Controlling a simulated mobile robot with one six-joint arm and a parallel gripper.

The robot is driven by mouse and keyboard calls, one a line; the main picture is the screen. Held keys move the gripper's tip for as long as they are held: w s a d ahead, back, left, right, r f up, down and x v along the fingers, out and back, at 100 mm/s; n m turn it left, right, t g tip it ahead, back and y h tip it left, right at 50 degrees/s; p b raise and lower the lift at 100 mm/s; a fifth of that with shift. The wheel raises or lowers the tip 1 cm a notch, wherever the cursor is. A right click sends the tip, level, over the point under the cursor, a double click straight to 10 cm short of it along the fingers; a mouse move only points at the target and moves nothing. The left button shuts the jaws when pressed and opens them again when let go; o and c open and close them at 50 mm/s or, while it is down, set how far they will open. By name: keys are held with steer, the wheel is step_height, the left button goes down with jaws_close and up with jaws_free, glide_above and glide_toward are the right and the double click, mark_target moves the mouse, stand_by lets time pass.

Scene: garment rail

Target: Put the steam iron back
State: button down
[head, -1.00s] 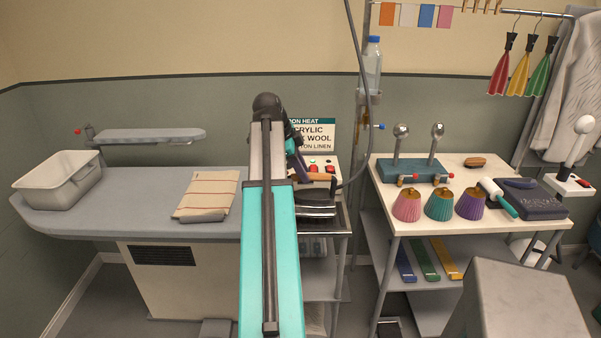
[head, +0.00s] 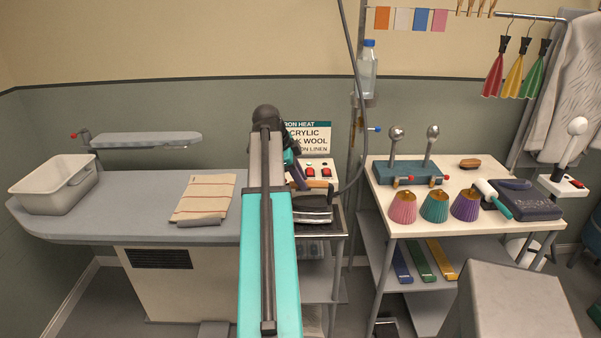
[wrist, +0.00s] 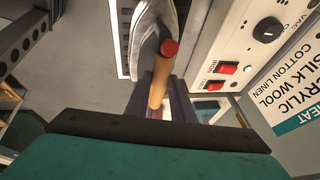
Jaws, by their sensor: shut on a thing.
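The steam iron shows in the head view as a dark and metal body (head: 316,214), partly hidden behind my arm. In the wrist view its pale metal body (wrist: 147,22) is at the top and its wooden handle (wrist: 158,82) with a red end is in the middle. My gripper (wrist: 157,98) is shut on the handle; the teal housing hides part of the grip. The iron is at the top of the narrow stand (head: 325,236), in front of the control box. I cannot tell whether its sole touches the stand.
The control box (head: 319,173) with red switches and a heat sign (head: 308,137) stand close behind the iron. A hose (head: 359,90) hangs to the right. The ironing board (head: 130,190) with a folded cloth (head: 204,198) is left; a crowded white table (head: 450,213) is right.

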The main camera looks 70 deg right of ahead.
steer(key=shift+f, duration=0.65)
steer(key=c, duration=1.5)
jaws_free()
steer(key=shift+c, duration=0.2)
steer(key=b+v, duration=0.2)
steer(key=v, duration=1)
steer(key=shift+s, duration=0.15)
